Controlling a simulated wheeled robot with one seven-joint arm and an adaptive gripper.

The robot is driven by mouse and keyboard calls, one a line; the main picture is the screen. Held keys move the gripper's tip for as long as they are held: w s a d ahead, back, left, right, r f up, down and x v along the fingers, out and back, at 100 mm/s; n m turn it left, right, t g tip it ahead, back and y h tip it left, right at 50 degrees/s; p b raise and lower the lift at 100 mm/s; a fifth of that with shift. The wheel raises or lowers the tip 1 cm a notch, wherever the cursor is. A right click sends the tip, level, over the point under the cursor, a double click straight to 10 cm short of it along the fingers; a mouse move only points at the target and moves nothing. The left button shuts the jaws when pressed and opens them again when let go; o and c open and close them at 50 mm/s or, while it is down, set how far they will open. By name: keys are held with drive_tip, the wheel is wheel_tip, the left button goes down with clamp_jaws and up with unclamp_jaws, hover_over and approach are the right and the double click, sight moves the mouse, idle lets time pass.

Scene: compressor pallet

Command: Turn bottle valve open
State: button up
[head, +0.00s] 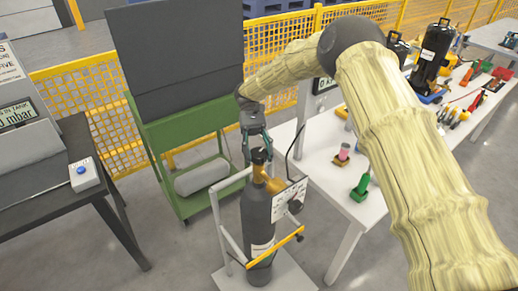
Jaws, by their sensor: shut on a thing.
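A dark gas bottle (257,215) stands upright on a small trolley, with a yellow strap bar (275,246) across its lower part. Its valve has a black knob (259,156) on top and a brass-coloured body (270,181) just below, leaning to the right. My gripper (258,150) points down from above and is shut on the black knob, with its fingers at the knob's sides. The far side of the knob is hidden. How far the valve is turned cannot be told from this view.
A white plate (290,201) with a gauge sits right of the valve, and a dark hose rises beside it. The trolley frame (217,222) stands left of the bottle. A green cart (185,135) is behind. A white table (335,185) with tools is on the right, a dark table (75,186) left.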

drive_tip(key=shift+r+n+t+h+p, duration=0.15)
drive_tip(key=shift+n+t+h+p, duration=0.15)
drive_tip(key=shift+n+h+p, duration=0.55)
drive_tip(key=shift+h+p, duration=0.25)
drive_tip(key=shift+p, duration=0.05)
drive_tip(key=shift+f+n, duration=0.2)
drive_tip(key=shift+n, duration=0.05)
drive_tip(key=o, duration=1)
drive_tip(key=shift+f+b, duration=0.1)
drive_tip(key=shift+b, duration=0.2)
